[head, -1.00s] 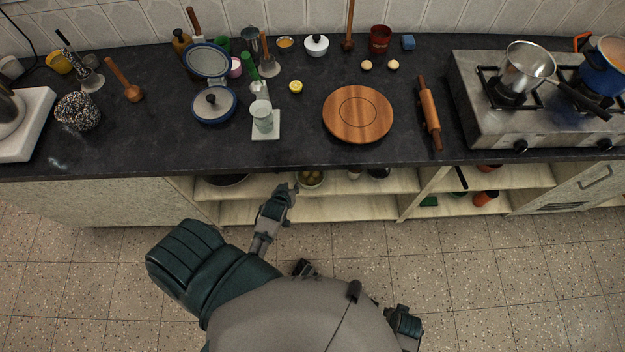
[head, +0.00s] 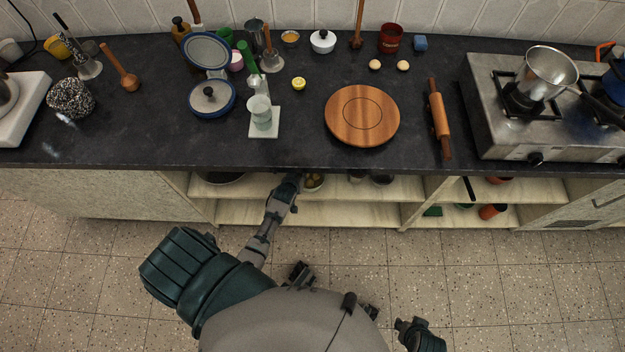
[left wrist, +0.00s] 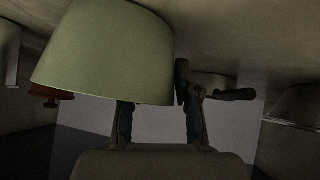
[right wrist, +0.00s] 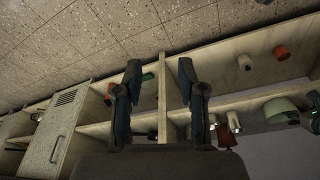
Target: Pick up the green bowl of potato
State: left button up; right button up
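The green bowl (head: 314,183) with potatoes is on the upper shelf under the counter, partly hidden by the counter edge. In the left wrist view the pale green bowl (left wrist: 105,55) looms close at the upper left; its contents are hidden there. My left gripper (head: 290,180) is at the shelf, just left of the bowl in the head view. Its fingers (left wrist: 158,100) are apart; the bowl hides one fingertip, and the other shows beside its wall. Contact is unclear. My right gripper (right wrist: 159,75) is open and empty, away from the shelves. The right wrist view also shows the bowl (right wrist: 281,108).
The dark countertop (head: 290,150) overhangs the shelf (head: 345,190) close above my left gripper. A vertical divider (head: 425,195) separates the compartments. The tiled floor (head: 480,285) is clear.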

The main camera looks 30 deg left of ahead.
pick_arm(q)
jog(key=shift+a, duration=0.3)
jog(key=shift+a+f, duration=0.1)
jog(key=shift+c, duration=0.8)
jog(key=shift+a, duration=0.1)
grip_shut()
jog(key=shift+d+r, duration=0.2)
jog(key=shift+d, duration=0.15)
